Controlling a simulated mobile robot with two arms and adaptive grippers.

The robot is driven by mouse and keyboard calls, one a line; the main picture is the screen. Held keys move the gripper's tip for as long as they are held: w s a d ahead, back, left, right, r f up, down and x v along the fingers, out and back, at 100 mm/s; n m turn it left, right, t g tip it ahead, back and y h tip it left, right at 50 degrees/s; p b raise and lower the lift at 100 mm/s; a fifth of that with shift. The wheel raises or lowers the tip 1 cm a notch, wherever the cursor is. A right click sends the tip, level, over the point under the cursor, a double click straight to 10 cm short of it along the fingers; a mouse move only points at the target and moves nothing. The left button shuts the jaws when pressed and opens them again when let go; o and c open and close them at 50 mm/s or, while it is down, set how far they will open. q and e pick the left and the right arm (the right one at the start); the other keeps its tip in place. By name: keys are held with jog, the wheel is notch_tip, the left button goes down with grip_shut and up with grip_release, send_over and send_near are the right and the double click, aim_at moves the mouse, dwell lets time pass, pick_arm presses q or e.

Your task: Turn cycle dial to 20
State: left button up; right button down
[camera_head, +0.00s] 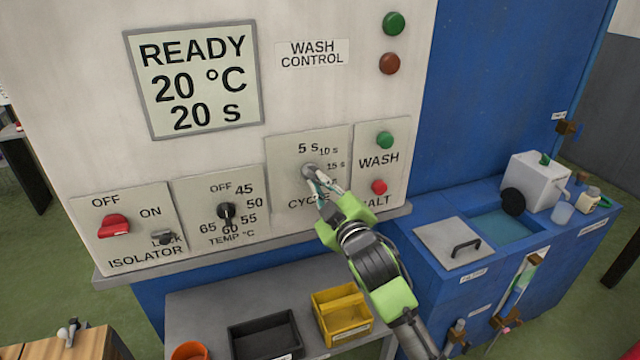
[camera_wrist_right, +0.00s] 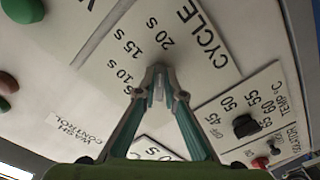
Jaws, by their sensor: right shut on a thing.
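The cycle dial (camera_head: 309,171) is a small grey knob on a white panel marked 5 s, 10 s, 15 s and CYCLE. My right gripper (camera_head: 322,182) is shut on the dial and covers part of the lower right scale. In the right wrist view the fingertips (camera_wrist_right: 158,72) meet at the dial, with the 10 s, 15 s and 20 s marks just above. Which mark the dial points to is hidden by the fingers. The display (camera_head: 195,80) reads READY, 20 °C, 20 s. My left gripper is not in view.
The black temperature dial (camera_head: 226,212) and red isolator switch (camera_head: 113,226) are left of the cycle panel. The green wash button (camera_head: 385,140) and red halt button (camera_head: 379,187) sit close on its right. Below are a black bin (camera_head: 265,335) and yellow bin (camera_head: 342,313).

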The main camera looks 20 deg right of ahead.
jog(key=shift+f, duration=0.1)
jog(key=c, duration=2.1)
grip_release()
jog(key=shift+c, duration=0.2)
jog(key=shift+s, duration=0.1)
jog(key=s, duration=1.1)
jog(key=shift+s+d, duration=0.2)
jog(key=shift+s, duration=0.2)
